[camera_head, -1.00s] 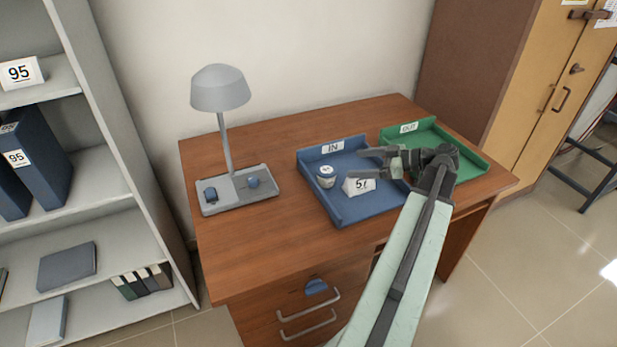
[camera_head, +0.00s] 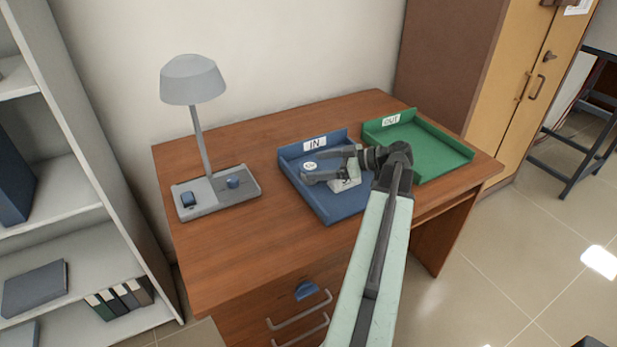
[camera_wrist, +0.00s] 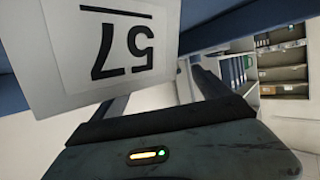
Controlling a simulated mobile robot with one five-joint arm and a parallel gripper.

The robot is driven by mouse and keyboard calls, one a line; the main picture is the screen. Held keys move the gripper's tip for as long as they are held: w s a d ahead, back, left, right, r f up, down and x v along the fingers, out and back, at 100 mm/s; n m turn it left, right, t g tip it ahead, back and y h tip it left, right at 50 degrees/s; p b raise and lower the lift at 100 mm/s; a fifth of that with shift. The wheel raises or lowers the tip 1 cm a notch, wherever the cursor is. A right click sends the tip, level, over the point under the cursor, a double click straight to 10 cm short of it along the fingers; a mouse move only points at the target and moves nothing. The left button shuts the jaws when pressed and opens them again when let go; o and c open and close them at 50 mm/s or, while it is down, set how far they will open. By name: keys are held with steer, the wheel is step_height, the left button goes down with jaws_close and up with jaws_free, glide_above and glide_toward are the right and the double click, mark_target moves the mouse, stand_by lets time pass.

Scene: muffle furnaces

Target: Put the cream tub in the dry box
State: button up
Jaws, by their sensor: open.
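A small white tub with a round lid (camera_head: 310,166), taken as the cream tub, stands in the blue IN tray (camera_head: 335,213). My gripper (camera_head: 317,165) is open, low over this tray. Its two fingers point left, and the tub's lid shows between or just beyond their tips. The gripper hides most of the tub's side, and I cannot tell whether they touch. In the wrist view, the two dark fingers (camera_wrist: 160,88) stand apart, and the tub does not show. I see no dry box in these views.
A white card marked 57 (camera_head: 345,185) stands in the blue tray right by my gripper, and it fills the upper left of the wrist view (camera_wrist: 125,45). A green OUT tray (camera_head: 440,155) looks empty. A grey lamp (camera_head: 195,85) stands at left. The desk front (camera_head: 240,245) is clear.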

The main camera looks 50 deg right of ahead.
mark_target(314, 167)
steer(key=shift+x, duration=1.05)
steer(key=c, duration=1.8)
steer(key=shift+o, duration=0.2)
step_height(314, 167, up, 11)
steer(key=p, duration=1)
steer(key=shift+f, duration=0.25)
